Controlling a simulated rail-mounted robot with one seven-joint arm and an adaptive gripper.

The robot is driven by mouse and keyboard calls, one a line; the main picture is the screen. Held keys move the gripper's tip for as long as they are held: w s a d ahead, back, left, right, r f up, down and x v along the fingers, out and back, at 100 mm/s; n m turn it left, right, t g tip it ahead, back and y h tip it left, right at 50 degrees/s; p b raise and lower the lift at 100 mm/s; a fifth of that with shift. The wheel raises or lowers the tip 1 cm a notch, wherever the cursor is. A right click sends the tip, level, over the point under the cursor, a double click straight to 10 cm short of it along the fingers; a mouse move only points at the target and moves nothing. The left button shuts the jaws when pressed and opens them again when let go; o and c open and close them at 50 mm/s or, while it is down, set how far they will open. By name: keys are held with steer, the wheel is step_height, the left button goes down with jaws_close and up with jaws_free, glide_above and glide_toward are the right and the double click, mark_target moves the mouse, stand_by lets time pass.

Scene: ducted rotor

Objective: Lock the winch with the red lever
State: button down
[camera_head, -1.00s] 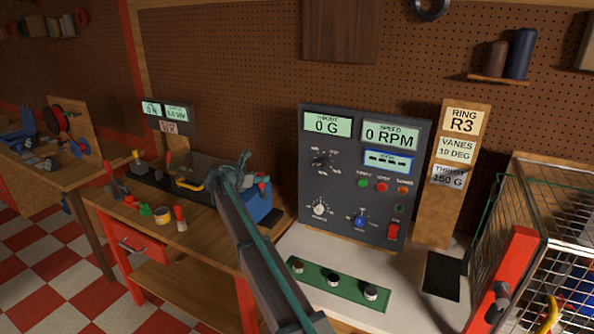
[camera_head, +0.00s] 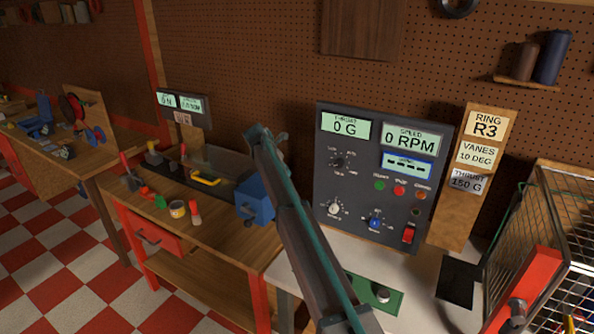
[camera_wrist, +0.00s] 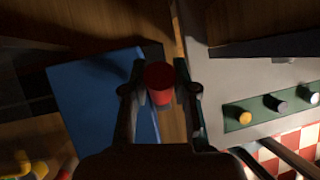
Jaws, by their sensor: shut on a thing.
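In the wrist view, my gripper (camera_wrist: 160,92) is shut on a red cylindrical grip (camera_wrist: 159,78), which appears to be the red lever's end. A blue block (camera_wrist: 95,105), probably the winch body, lies just left of the fingers. In the head view, this blue body (camera_head: 253,202) stands at the right end of the wooden bench, partly behind my arm. My arm covers the fingers and the red lever in the head view. The lever's angle and the winch's lock cannot be made out.
A grey panel (camera_head: 378,180) with readouts stands right of my arm. A green plate (camera_head: 362,290) with knobs lies on the white table. Small tools and a yellow-handled item (camera_head: 206,180) lie on the bench left of the blue body. A wire cage (camera_head: 570,220) stands far right.

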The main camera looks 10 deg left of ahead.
stand_by(0.4)
steer(key=c, duration=0.9)
jaws_free()
steer(key=shift+w, duration=0.1)
steer(key=v, duration=1.2)
